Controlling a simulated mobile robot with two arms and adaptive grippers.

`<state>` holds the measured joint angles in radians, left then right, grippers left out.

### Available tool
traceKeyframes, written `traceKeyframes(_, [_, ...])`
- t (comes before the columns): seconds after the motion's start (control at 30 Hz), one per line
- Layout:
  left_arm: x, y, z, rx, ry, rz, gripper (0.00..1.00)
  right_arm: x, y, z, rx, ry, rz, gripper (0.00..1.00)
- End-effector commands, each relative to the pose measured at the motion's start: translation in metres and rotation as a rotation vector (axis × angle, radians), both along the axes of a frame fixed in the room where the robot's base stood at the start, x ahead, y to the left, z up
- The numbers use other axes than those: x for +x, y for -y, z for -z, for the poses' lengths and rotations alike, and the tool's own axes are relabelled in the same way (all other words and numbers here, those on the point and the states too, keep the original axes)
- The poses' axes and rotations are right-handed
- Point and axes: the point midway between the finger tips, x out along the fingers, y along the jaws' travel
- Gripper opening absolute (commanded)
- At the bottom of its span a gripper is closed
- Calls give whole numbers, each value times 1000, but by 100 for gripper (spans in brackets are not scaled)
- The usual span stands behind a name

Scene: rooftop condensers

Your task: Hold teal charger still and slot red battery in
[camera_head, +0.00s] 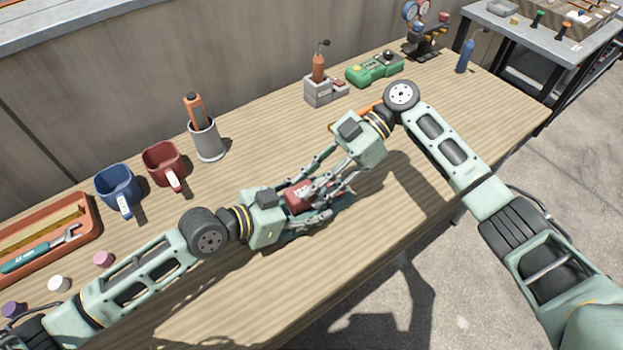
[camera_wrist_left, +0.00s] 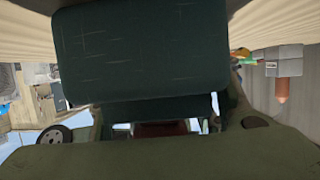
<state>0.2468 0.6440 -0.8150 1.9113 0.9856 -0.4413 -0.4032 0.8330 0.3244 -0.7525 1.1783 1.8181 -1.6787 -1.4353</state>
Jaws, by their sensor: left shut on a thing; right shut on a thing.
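The teal charger (camera_head: 344,202) lies on the workbench near its front middle, mostly hidden behind my fingers. In the left wrist view the charger (camera_wrist_left: 140,55) fills the upper middle as a dark teal block. My left gripper (camera_head: 318,214) reaches in from the left and is shut on the charger. The red battery (camera_head: 298,197) is just above the charger, between my two grippers. My right gripper (camera_head: 312,190) comes from the upper right and is shut on the battery. Fingers hide whether the battery sits in the slot.
Behind stand a blue mug (camera_head: 116,187), a dark red mug (camera_head: 160,163), a grey cup (camera_head: 206,142) with an orange-handled tool, a grey block (camera_head: 322,90) and a green device (camera_head: 373,69). An orange tray (camera_head: 88,215) is at left. The bench's right end is mostly clear.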

Motion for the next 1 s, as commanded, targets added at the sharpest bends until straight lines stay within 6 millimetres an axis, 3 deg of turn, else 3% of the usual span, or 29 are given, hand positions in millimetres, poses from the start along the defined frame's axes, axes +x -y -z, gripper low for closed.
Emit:
traceKeyframes(0.07, [-2, -1, 4, 5, -9, 1, 9, 0, 0, 2, 2, 0, 0, 0])
traceKeyframes(0.1, [-2, -1, 4, 5, -9, 1, 9, 0, 0, 2, 2, 0, 1, 32])
traceKeyframes(0.33, [-2, -1, 4, 5, -9, 1, 9, 0, 0, 2, 2, 1, 0, 53])
traceKeyframes(0.73, [-2, 0, 4, 5, -9, 2, 9, 3, 3, 1, -1, 1, 2, 54])
traceKeyframes(1.0, [-2, 0, 4, 5, -9, 1, 9, 25, 38, -22, 1, 2, 4, 54])
